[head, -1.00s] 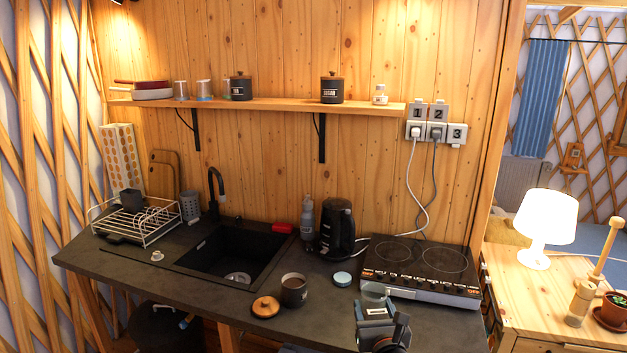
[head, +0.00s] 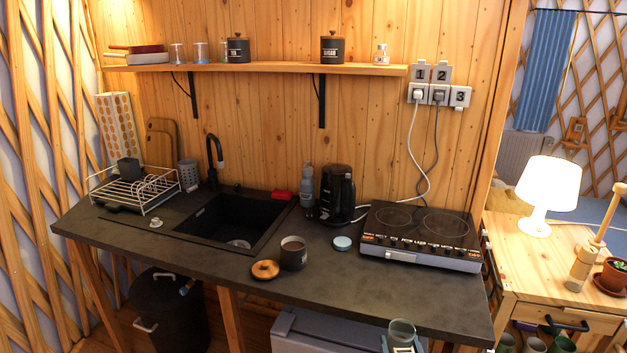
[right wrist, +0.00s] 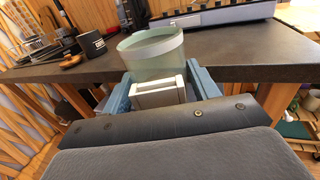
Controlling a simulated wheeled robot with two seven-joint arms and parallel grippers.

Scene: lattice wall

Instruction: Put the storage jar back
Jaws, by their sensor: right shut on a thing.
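My right gripper (head: 402,345) is at the bottom of the head view, in front of the counter's front edge. It is shut on a clear, greenish round glass jar (head: 402,330), which looks upright. In the right wrist view the glass jar (right wrist: 150,52) stands up between the blue fingers (right wrist: 160,84); its lower part is hidden. A dark labelled canister (head: 293,253) stands open on the counter, also seen in the right wrist view (right wrist: 92,44). A round wooden lid (head: 265,270) lies beside it. A pale blue disc (head: 342,243) lies near the kettle. My left gripper is not in view.
The wooden shelf (head: 290,69) holds pans, glasses, two dark lidded canisters (head: 334,48) and a small jar (head: 381,55). The dark counter (head: 370,290) is clear at its front right.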

